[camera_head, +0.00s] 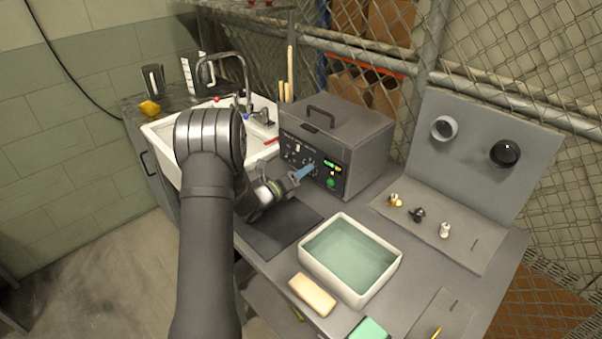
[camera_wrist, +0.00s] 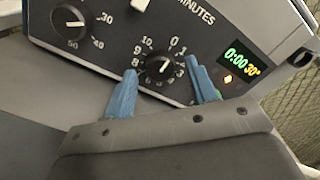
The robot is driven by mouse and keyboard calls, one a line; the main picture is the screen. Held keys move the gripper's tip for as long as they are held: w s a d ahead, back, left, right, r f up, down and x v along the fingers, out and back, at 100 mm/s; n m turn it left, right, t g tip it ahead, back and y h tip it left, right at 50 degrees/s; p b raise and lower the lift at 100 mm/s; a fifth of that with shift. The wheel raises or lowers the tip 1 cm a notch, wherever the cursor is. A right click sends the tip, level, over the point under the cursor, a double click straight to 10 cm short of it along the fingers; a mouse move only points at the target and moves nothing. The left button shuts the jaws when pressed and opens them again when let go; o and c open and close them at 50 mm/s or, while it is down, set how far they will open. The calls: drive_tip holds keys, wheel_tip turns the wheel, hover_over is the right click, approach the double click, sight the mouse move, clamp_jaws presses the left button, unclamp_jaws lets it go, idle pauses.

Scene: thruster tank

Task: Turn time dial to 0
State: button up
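The time dial (camera_wrist: 160,67) is a small black knob with a white pointer mark on the dark panel of the grey machine (camera_head: 345,130). In the wrist view its mark points up and slightly right, about toward the 0. The lit display (camera_wrist: 241,61) beside it reads 0:00 in green and 30° in yellow. My gripper (camera_wrist: 161,70) is open, its two blue fingers on the left and right of the dial with a visible gap on each side. In the head view my gripper (camera_head: 303,173) is at the machine's front panel, and its fingers cover part of the dials.
Another dial (camera_wrist: 69,23) sits to the left on the panel. A white tray (camera_head: 310,268) of greenish liquid stands in front of the machine, with a cream block (camera_head: 312,295) nearer. A dark mat (camera_head: 275,232) lies below my gripper. A sink (camera_head: 160,150) is at left.

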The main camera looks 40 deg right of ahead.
drive_tip(key=a, duration=0.7)
drive_tip(key=shift+a+f, duration=0.1)
drive_tip(key=shift+a, duration=0.15)
drive_tip(key=d, duration=0.7)
drive_tip(key=shift+d, duration=0.35)
drive_tip(key=shift+m, duration=0.4)
drive_tip(key=shift+a, duration=0.1)
